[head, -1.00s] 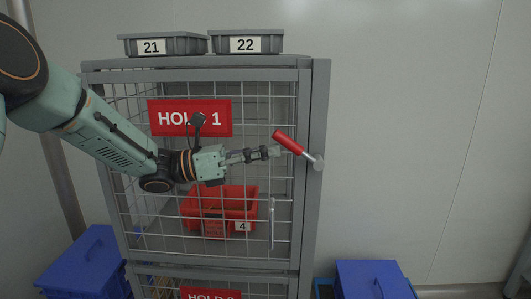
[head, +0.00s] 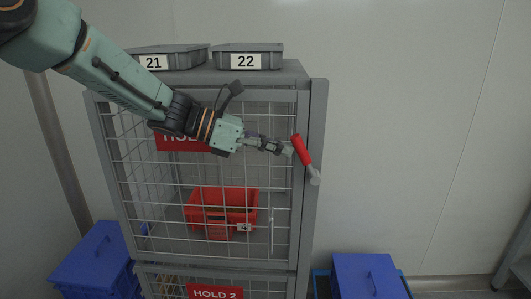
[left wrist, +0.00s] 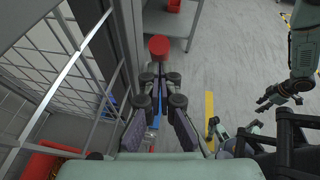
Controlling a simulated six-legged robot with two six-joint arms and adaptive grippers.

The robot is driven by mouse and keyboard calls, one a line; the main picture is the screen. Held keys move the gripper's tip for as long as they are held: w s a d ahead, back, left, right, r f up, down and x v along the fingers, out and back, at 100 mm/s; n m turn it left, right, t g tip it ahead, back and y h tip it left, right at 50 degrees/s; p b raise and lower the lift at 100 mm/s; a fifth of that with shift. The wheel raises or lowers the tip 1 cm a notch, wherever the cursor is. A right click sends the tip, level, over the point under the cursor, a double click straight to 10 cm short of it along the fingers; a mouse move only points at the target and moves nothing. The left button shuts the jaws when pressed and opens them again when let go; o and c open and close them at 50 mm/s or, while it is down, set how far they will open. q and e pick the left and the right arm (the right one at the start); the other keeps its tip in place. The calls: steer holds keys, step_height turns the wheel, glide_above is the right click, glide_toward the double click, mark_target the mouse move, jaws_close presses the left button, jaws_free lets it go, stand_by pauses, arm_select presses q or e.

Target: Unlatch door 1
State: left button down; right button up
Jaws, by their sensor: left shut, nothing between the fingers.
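The door 1 latch has a red handle (head: 301,150) on a metal pivot (head: 314,178) at the right edge of the mesh door (head: 272,240). The handle points up and leans a little left. My left gripper (head: 288,150) is shut and empty, its tips at the left side of the handle; I cannot tell if they touch. In the left wrist view, the red handle end (left wrist: 158,47) shows just beyond the fingertips (left wrist: 160,78). The arm partly covers the red HOLD 1 sign (head: 175,143). My right gripper (left wrist: 280,97) shows at the right there; its jaw state is unclear.
A red bin (head: 250,198) sits behind the mesh. Grey trays 21 (head: 185,62) and 22 (head: 268,62) stand on the cabinet top. The HOLD 2 sign (head: 215,292) is below. Blue bins (head: 95,270) (head: 365,275) stand on both sides.

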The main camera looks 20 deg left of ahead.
mark_target(295, 137)
arm_select(q)
steer(key=d+r+y+p, duration=0.1)
steer(key=p, duration=0.1)
steer(key=d+r+g+y+p, duration=0.1)
steer(key=shift+w+p, duration=0.25)
steer(key=shift+p, duration=0.15)
steer(key=shift+w+d+r+g+y+p, duration=0.15)
steer(key=shift+d+y+p, duration=0.15)
steer(key=shift+y+p, duration=0.35)
steer(key=shift+w+d+r+g+y+p, duration=0.15)
steer(key=shift+d+y+p, duration=0.2)
steer(key=shift+p, duration=0.5)
steer(key=shift+s+f, duration=0.1)
steer(key=shift+f, duration=0.05)
steer(key=shift+a, duration=0.1)
